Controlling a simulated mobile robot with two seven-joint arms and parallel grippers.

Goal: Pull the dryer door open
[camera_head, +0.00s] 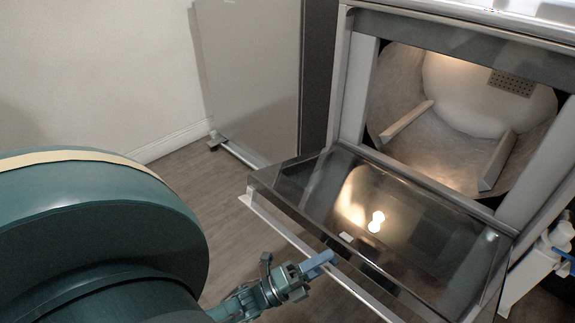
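The dryer door (400,222) is hinged at its bottom edge and folded down, standing out from the front of the dryer (345,100). Its dark glass panel reflects a light. A long pale handle bar (285,232) runs along the door's outer edge. My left gripper (319,262) is at this bar, near its middle, with its blue fingers over or against it. I cannot tell whether the fingers are closed around the bar. The drum (430,105) shows through the open doorway.
A grey appliance or cabinet panel (250,75) stands left of the dryer, against a pale wall (95,70). Wooden floor (205,175) is clear between it and the door. A white object with a blue part (550,250) is at the right edge.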

